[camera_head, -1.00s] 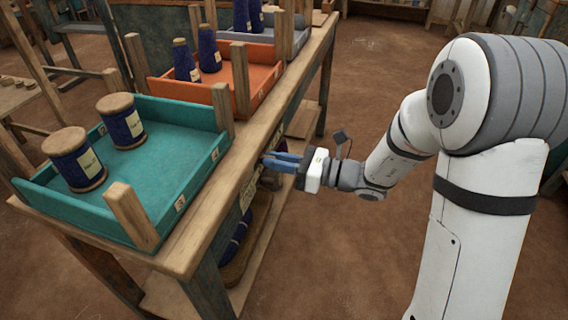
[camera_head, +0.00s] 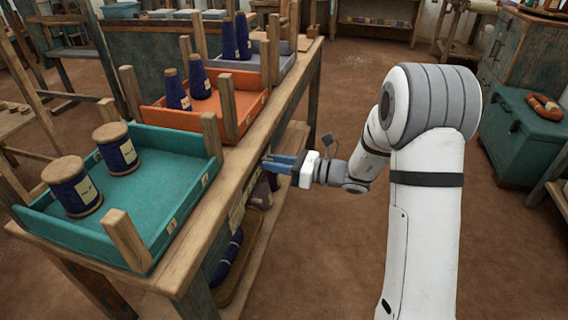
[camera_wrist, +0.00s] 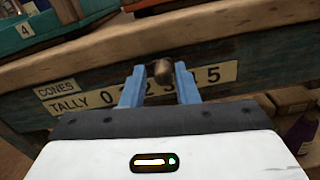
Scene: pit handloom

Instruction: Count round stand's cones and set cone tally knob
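My gripper (camera_head: 268,163) is at the side rail of the wooden bench (camera_head: 180,255). In the wrist view my gripper (camera_wrist: 160,88) has its two blue fingers apart, with the brown tally knob (camera_wrist: 162,70) between and just beyond them. A gap shows on the knob's left; I cannot tell whether the right finger touches it. The label strip (camera_wrist: 75,104) reads CONES and TALLY with numbers 0 to 5. The knob stands around the middle numbers, partly covering them, so its exact setting is unclear. I cannot make out a round stand in either view.
The bench carries a teal tray (camera_head: 190,147) with two blue spools, an orange tray (camera_head: 246,80) with two blue cones, and a grey tray (camera_head: 285,60) with two more. A shelf below holds dark cones. A teal chest (camera_head: 520,140) stands right. Brown floor beside the bench is open.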

